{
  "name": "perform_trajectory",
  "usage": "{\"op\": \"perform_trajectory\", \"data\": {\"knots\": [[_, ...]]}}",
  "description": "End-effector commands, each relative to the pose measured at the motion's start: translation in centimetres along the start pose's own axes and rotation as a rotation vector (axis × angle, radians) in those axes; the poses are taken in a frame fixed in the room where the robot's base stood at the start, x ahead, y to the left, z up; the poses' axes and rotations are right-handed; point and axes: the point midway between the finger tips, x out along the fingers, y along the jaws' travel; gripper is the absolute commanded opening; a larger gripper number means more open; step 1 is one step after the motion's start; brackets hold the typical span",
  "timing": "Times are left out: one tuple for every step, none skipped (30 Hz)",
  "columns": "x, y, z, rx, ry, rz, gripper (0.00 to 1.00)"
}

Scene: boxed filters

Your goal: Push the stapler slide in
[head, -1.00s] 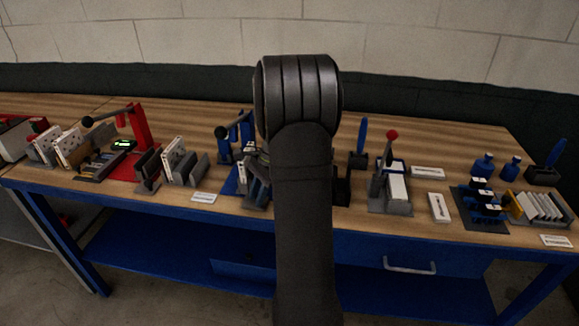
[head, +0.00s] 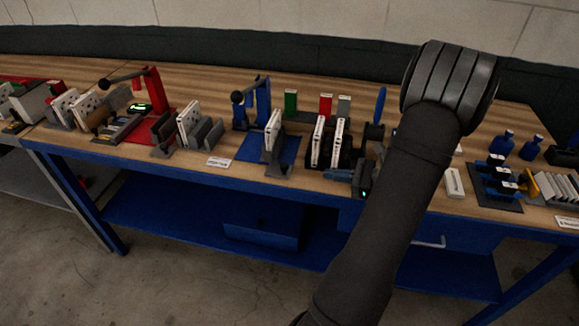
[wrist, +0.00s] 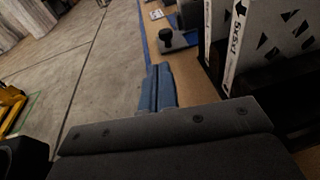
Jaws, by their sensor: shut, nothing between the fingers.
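A blue lever press, which looks like the stapler (head: 264,98), stands on a blue base plate (head: 250,152) left of centre in the head view. A grey carriage, apparently its slide (head: 277,168), sits at the plate's front and holds an upright white filter box (head: 272,132). In the wrist view a black round knob (wrist: 172,38) on a grey base shows at this spot. My gripper (head: 363,182) is at the table's front edge, right of the stapler and apart from it. In the wrist view its fingers (wrist: 157,88) are shut with nothing between them.
White filter boxes (head: 325,142) stand in a black rack close to my gripper, between it and the stapler. A red press (head: 150,95) stands further left. My arm hides part of the table's right side. Open floor (head: 180,285) lies in front.

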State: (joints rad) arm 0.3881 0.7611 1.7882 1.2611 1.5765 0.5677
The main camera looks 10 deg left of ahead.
Motion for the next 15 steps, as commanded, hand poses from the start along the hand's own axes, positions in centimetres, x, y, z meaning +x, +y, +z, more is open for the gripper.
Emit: {"op": "perform_trajectory", "data": {"knots": [[-0.4, -0.1, 0.0, 0.005, -0.012, -0.02, 0.0], [-0.5, -0.2, 0.0, 0.006, -0.017, -0.026, 0.0], [-0.4, -0.2, 0.0, 0.007, -0.02, -0.031, 0.0], [-0.2, -0.2, 0.1, 0.007, -0.021, -0.032, 0.0], [0.0, -0.2, 0.1, 0.007, -0.022, -0.032, 0.0], [0.5, -0.3, 0.1, 0.007, -0.021, -0.032, 0.0], [0.9, -0.3, 0.1, 0.007, -0.021, -0.031, 0.0], [1.4, -0.2, 0.1, 0.007, -0.02, -0.029, 0.0], [2.1, -0.2, 0.1, 0.007, -0.021, -0.028, 0.0], [2.6, -0.2, 0.1, 0.007, -0.021, -0.028, 0.0], [3.2, -0.3, 0.1, 0.007, -0.02, -0.027, 0.0], [4.0, -0.3, 0.1, 0.007, -0.02, -0.027, 0.0], [4.7, -0.3, 0.1, 0.007, -0.02, -0.026, 0.0], [5.3, -0.3, 0.1, 0.007, -0.02, -0.026, 0.0], [6.1, -0.3, 0.2, 0.007, -0.019, -0.027, 0.0]]}}
